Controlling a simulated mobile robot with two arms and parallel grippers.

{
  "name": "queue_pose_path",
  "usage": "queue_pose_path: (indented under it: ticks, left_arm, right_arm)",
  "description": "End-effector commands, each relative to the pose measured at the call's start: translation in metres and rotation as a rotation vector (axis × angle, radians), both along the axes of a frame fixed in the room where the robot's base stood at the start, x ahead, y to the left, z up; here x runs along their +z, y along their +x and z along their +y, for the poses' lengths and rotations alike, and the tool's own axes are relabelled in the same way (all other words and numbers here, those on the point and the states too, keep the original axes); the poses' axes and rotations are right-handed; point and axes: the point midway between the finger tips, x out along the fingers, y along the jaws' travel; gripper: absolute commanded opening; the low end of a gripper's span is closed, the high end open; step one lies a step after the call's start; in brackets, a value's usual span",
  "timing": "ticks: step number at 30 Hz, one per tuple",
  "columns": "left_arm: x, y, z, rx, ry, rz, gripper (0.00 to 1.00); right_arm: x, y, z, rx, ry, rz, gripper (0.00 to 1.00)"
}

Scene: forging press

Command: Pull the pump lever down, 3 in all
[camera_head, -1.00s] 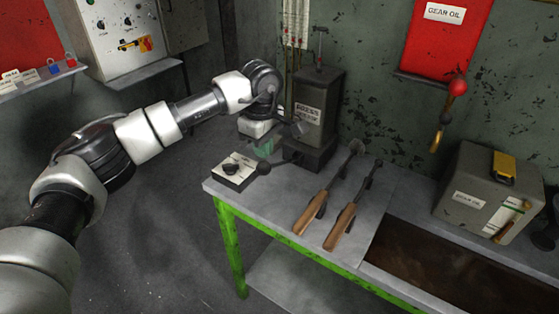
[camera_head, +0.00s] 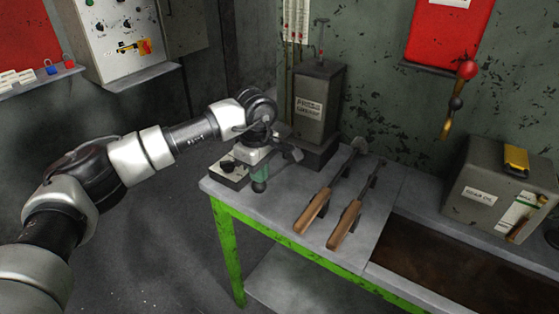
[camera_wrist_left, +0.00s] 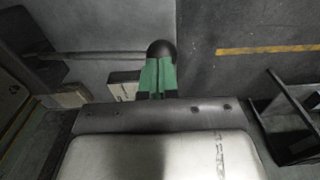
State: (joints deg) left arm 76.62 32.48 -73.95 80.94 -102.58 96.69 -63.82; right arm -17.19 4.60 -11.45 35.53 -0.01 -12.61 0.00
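The pump lever is a thin dark rod (camera_wrist_left: 100,54) with a black ball knob (camera_wrist_left: 161,48) at its end, in the left wrist view. The knob also shows in the head view (camera_head: 259,187), low at the table's left end. My left gripper (camera_head: 260,174) has green fingers. In the left wrist view its fingertips (camera_wrist_left: 158,68) are together at the knob and appear shut on it. The pump is a grey box (camera_head: 320,90) labelled as press lubricant, just right of the gripper. The rod is mostly hidden by the gripper in the head view. My right gripper is not in view.
A small white-topped box with a black knob (camera_head: 229,167) stands left of the gripper. Two wooden-handled tools (camera_head: 310,212) lie on the grey table (camera_head: 275,207). A grey box with a yellow handle (camera_head: 490,190) stands at right. A red-ball pendant (camera_head: 467,70) hangs by the wall.

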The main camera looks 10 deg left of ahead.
Motion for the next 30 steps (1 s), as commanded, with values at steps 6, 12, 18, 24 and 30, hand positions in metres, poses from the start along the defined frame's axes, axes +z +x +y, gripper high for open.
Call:
queue_pose_path:
  ticks: [6, 12, 18, 24, 30]
  left_arm:
    - [0.0, 0.0, 0.0, 0.001, 0.001, 0.001, 0.0]
    - [-0.008, -0.001, 0.0, 0.0, 0.002, 0.002, 0.0]
    - [-0.027, -0.002, 0.001, 0.0, 0.002, 0.002, 0.0]
    - [-0.031, -0.003, 0.001, 0.0, 0.001, 0.001, 0.0]
    - [-0.018, -0.001, 0.0, 0.001, 0.001, 0.0, 0.0]
  right_arm:
    - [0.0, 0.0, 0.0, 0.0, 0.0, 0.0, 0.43]
    - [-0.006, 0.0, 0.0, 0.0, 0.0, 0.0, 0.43]
    - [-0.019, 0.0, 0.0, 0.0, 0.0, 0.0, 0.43]
    - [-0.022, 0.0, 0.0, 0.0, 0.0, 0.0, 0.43]
    - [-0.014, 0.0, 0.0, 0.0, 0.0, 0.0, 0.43]
